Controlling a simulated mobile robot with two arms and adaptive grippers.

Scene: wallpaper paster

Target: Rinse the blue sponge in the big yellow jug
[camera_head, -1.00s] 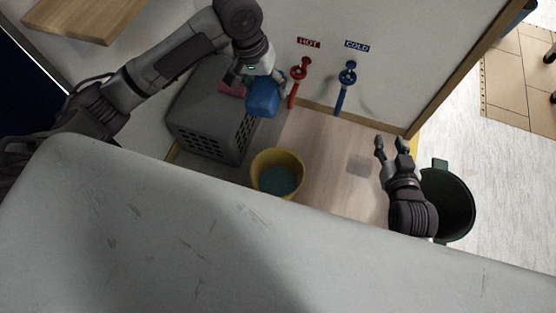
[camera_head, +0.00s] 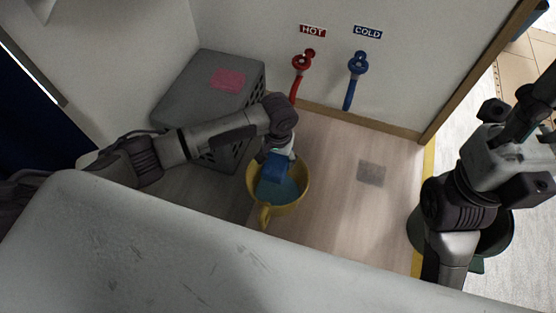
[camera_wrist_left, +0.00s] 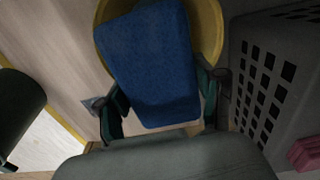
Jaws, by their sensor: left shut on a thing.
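The big yellow jug (camera_head: 303,187) stands on the wooden floor with its handle toward me and bluish water inside. My left gripper (camera_head: 279,158) is over its mouth, pointing down, shut on the blue sponge (camera_head: 271,168). The sponge is at the jug's opening, over the water; I cannot tell whether it touches it. In the left wrist view the sponge (camera_wrist_left: 152,62) sits between the fingers of the left gripper (camera_wrist_left: 163,100), and the jug's rim (camera_wrist_left: 208,30) shows around it. My right gripper (camera_head: 535,115) is raised at the right edge, its fingers not clear.
A grey crate (camera_head: 190,90) with a pink sponge (camera_head: 228,80) on top stands left of the jug. A red hot tap (camera_head: 303,64) and a blue cold tap (camera_head: 357,66) are on the wall behind. A dark bin (camera_head: 498,236) is at right.

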